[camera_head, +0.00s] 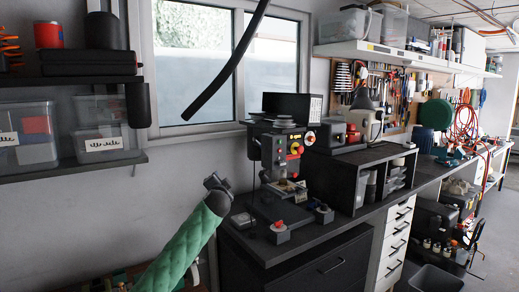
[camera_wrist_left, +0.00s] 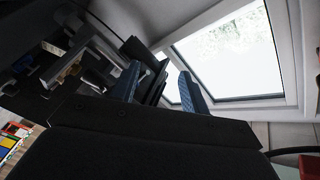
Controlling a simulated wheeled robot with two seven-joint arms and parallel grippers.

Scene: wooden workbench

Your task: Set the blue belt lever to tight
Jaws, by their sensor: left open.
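A grey drill press (camera_head: 283,152) with red and yellow controls stands on the dark bench in the head view. A black box-like part with a white printed panel (camera_head: 315,108) is at its top. I cannot make out the blue belt lever in either view. My left arm comes up from the bottom, and its dark end (camera_head: 218,186) is left of the drill press, apart from it. In the left wrist view my left gripper (camera_wrist_left: 159,70) is open, its two blue-padded fingers apart. A dark shape shows between and beyond them. My right gripper is not in view.
A window (camera_head: 200,60) is behind the drill press, with a dark curved hose (camera_head: 230,65) hanging before it. A shelf with clear bins (camera_head: 105,140) is at the left. A black shelf unit (camera_head: 335,178) and drawers (camera_head: 397,240) stand at the right.

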